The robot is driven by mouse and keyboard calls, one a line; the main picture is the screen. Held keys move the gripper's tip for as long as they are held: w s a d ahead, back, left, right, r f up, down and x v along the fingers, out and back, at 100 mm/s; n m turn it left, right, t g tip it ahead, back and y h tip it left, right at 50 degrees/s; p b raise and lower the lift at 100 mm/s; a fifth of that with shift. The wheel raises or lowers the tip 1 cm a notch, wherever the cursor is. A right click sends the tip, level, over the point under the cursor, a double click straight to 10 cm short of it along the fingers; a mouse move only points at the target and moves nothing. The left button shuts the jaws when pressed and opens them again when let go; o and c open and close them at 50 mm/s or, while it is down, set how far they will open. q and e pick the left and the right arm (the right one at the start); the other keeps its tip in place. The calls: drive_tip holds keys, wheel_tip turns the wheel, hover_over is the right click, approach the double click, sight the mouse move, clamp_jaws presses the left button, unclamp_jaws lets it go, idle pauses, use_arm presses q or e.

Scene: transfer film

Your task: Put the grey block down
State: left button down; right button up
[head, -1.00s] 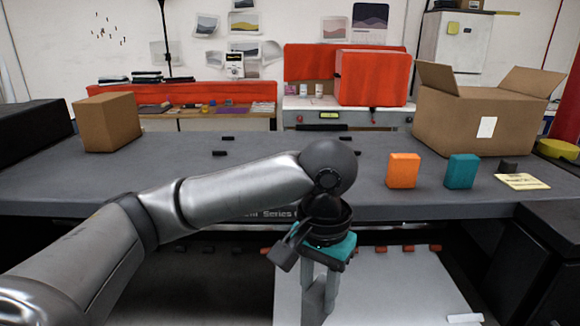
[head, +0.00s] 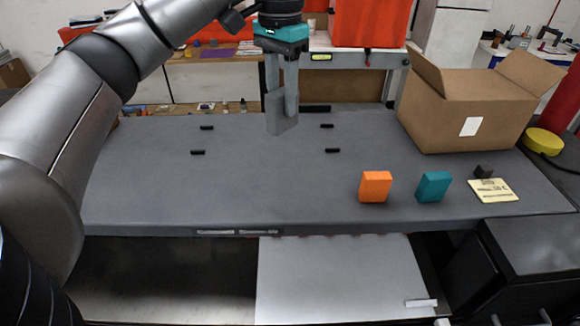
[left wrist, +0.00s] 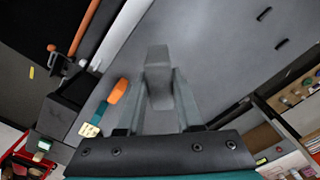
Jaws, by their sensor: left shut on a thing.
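My left gripper (head: 281,92) is shut on the grey block (head: 282,121) and points down over the dark grey table (head: 250,190). The block hangs below the fingers, slightly tilted, and appears to be above the tabletop. In the left wrist view the block (left wrist: 158,62) sits between the two fingertips (left wrist: 159,92), with the tabletop behind it. Several short black marks lie on the table, such as one at the left (head: 198,152) and one at the right (head: 332,150). My right gripper is not in view.
An orange block (head: 375,187), a teal block (head: 434,187), a small dark block (head: 483,171) and a yellow note (head: 494,190) are at the right. An open cardboard box (head: 440,110) stands behind them.

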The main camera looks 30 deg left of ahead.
sight(282, 128)
use_arm(q)
drive_tip(key=shift+w+a+r, duration=0.15)
drive_tip(key=shift+w+r, duration=0.05)
drive_tip(key=shift+r, duration=0.3)
drive_tip(key=shift+f, duration=0.1)
wheel_tip(282, 128, down, 20)
drive_tip(key=shift+r, duration=0.2)
drive_tip(key=shift+f, duration=0.15)
drive_tip(key=c, duration=0.6)
unclamp_jaws()
wheel_tip(282, 128, up, 12)
drive_tip(key=shift+r, duration=0.15)
